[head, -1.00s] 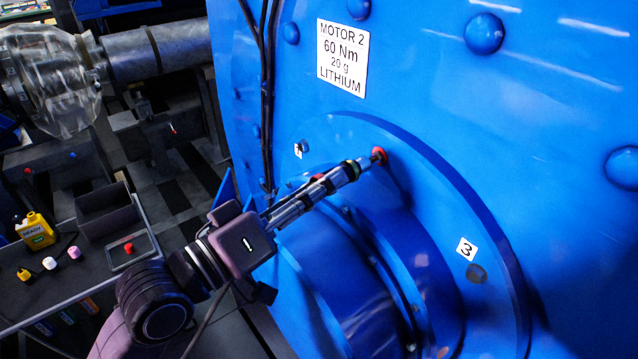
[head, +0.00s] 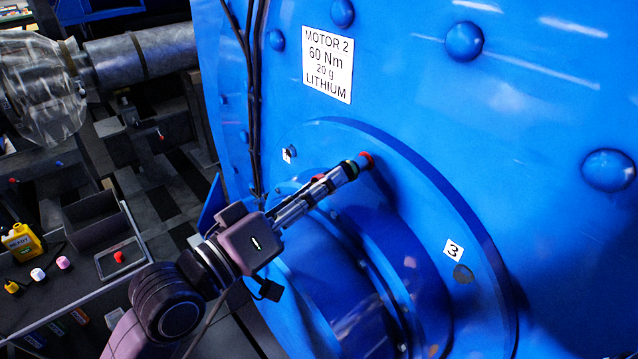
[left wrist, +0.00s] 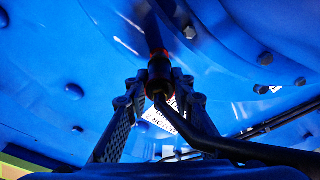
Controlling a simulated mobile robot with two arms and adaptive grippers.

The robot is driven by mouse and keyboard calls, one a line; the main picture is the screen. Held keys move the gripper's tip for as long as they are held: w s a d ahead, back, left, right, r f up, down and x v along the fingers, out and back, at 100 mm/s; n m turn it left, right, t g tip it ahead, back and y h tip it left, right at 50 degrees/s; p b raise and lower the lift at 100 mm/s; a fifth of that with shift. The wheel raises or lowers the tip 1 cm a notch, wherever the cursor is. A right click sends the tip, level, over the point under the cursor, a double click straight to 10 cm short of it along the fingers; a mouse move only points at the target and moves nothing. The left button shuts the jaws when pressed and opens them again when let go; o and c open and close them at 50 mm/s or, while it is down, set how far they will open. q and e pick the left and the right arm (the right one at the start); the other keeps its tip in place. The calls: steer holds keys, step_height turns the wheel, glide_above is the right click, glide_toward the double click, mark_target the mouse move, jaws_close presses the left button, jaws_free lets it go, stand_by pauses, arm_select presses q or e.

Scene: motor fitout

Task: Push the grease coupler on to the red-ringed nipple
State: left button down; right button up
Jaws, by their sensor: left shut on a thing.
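My left gripper (head: 328,183) reaches up from the lower left to the blue motor face and is shut on the grease coupler (head: 350,168), a dark cylinder with a green band. The coupler's front end is at the red-ringed nipple (head: 366,160); I cannot tell whether it is fully seated. A black hose (left wrist: 195,138) runs from the coupler to the lower right. The nipple's tip is hidden. My right gripper is not in view.
The motor (head: 510,90) carries a white label (head: 327,63), large bolt heads and a number 3 tag (head: 453,249) by a dark port. Black cables (head: 254,100) run down its left side. A bench (head: 50,300) at lower left holds a yellow bottle (head: 22,243).

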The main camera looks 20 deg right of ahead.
arm_select(q)
steer(key=c, duration=1.6)
jaws_free()
steer(key=v, duration=1.2)
